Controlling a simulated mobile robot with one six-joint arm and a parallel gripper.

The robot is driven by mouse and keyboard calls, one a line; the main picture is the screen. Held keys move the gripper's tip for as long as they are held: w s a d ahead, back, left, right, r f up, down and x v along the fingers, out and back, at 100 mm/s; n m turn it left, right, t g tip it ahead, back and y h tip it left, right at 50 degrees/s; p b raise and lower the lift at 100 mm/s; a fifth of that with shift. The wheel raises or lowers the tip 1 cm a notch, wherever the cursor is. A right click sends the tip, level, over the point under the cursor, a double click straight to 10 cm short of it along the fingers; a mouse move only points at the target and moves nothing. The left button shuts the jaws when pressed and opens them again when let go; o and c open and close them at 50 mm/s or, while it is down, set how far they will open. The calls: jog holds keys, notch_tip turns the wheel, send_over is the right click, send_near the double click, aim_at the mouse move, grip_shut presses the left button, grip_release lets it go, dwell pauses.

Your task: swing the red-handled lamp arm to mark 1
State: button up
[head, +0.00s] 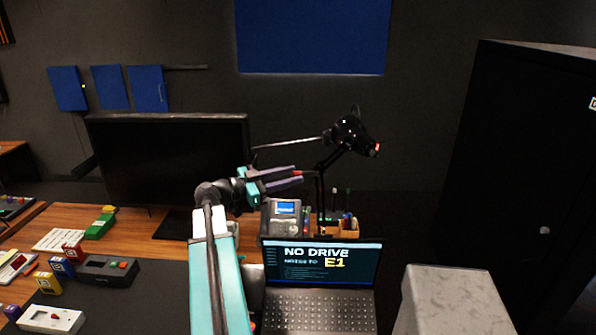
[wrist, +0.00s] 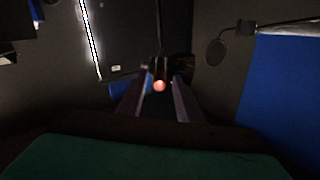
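A black desk lamp (head: 345,132) stands behind the laptop, on a thin upright post. A short thin arm reaches left from the post and ends in a small red handle (head: 298,172). In the wrist view the red handle (wrist: 159,86) shows as a round red end between the fingers. My gripper (head: 300,177) has its fingers apart, with the handle at the fingertips. In the wrist view my gripper (wrist: 156,88) shows dark gaps on both sides of the handle; I cannot tell how deep it sits. I cannot make out mark 1.
An open laptop (head: 320,265) stands in front of the lamp. A grey device with a blue screen (head: 283,217) and a pen holder (head: 345,226) stand near the post. A large black monitor (head: 165,160) is at left. A pale block (head: 455,295) stands at right.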

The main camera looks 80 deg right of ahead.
aim_at(298, 174)
jog(key=shift+p+x, duration=0.4)
jog(key=shift+x, duration=1.2)
grip_shut()
